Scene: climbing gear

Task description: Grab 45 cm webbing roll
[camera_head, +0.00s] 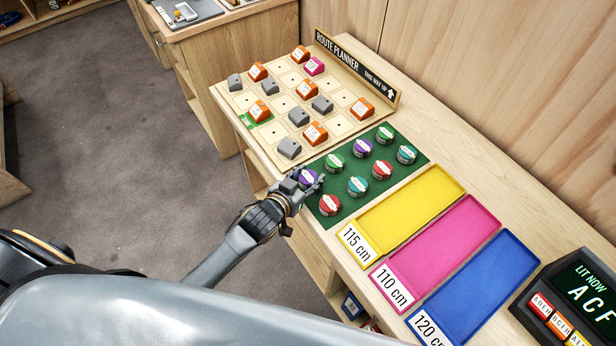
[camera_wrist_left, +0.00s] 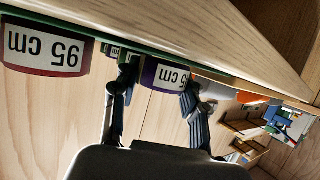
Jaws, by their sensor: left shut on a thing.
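Several webbing rolls stand on a green mat (camera_head: 333,217) on the bench. My left gripper (camera_head: 303,183) is shut on the purple roll (camera_head: 309,178) at the mat's near left corner. In the left wrist view, which is upside down, the gripper's fingers (camera_wrist_left: 158,84) stand on either side of this purple roll (camera_wrist_left: 147,73). A finger hides part of its label; only "5 cm" is readable. The red roll (camera_head: 329,205) beside it reads "95 cm" in the left wrist view (camera_wrist_left: 45,50). Another purple roll (camera_head: 363,148) stands farther back. My right gripper is not in view.
Yellow (camera_head: 411,212), pink (camera_head: 440,252) and blue (camera_head: 478,287) trays marked 115, 110 and 120 cm lie right of the mat. A route planner board (camera_head: 237,101) with orange, grey and pink blocks lies left. A lit display (camera_head: 585,295) stands at far right.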

